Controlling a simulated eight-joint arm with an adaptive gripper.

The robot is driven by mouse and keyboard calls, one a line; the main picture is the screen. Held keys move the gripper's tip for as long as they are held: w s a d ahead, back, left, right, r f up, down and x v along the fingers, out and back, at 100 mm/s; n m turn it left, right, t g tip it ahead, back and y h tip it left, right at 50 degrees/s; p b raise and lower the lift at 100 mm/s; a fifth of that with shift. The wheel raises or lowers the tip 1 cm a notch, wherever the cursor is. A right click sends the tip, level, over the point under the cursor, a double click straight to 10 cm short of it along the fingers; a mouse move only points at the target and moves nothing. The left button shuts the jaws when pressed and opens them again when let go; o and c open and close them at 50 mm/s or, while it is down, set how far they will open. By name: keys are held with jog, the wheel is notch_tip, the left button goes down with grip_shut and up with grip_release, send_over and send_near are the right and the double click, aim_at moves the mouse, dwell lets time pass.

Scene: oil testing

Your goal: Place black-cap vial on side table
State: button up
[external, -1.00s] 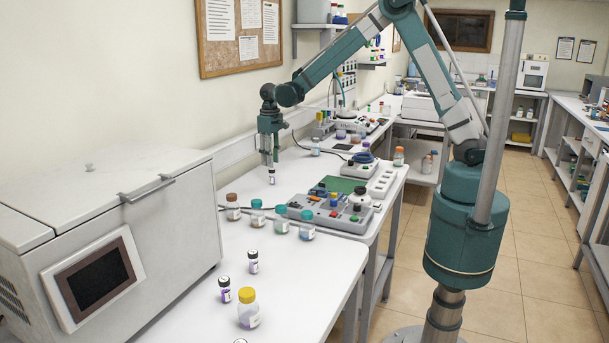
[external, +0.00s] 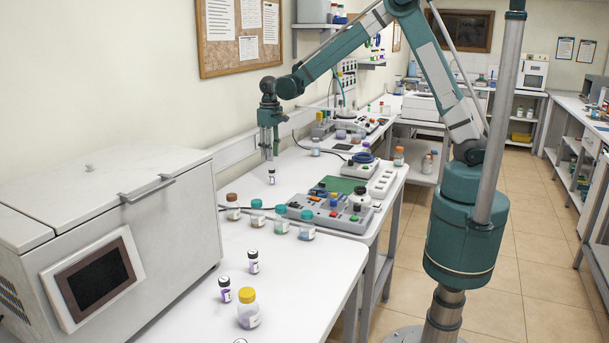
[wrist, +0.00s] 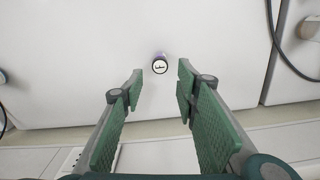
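A small vial (external: 272,176) with a dark cap stands upright on the white table, near the back wall. In the wrist view the vial (wrist: 160,65) is seen from above, its cap top pale with a dark mark. My gripper (external: 269,154) is just above and slightly to the left of it in the external view. In the wrist view my gripper (wrist: 160,88) is open, with a wide empty gap between its green-padded fingers. The vial is beyond the fingertips and apart from them. Other dark-capped vials (external: 253,262) (external: 225,290) stand on the nearer white table.
Brown- and teal-capped bottles (external: 256,213) stand in a row in front of the vial. A grey tray with coloured parts (external: 330,212) is to their right. A yellow-capped bottle (external: 248,308) and a large white machine (external: 150,230) are nearer. A dark cable (wrist: 275,40) shows at the right.

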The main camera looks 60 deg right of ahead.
jog(key=s+d+r+t, duration=0.2)
jog(key=s+r+t, duration=0.1)
jog(key=s+r, duration=1.6)
jog(key=s+d+f+n+t, duration=0.1)
jog(key=s+t, duration=0.3)
jog(key=s, duration=1.9)
jog(key=shift+d+f+n, duration=0.25)
jog(key=shift+f+n, duration=0.15)
jog(key=shift+f, duration=0.05)
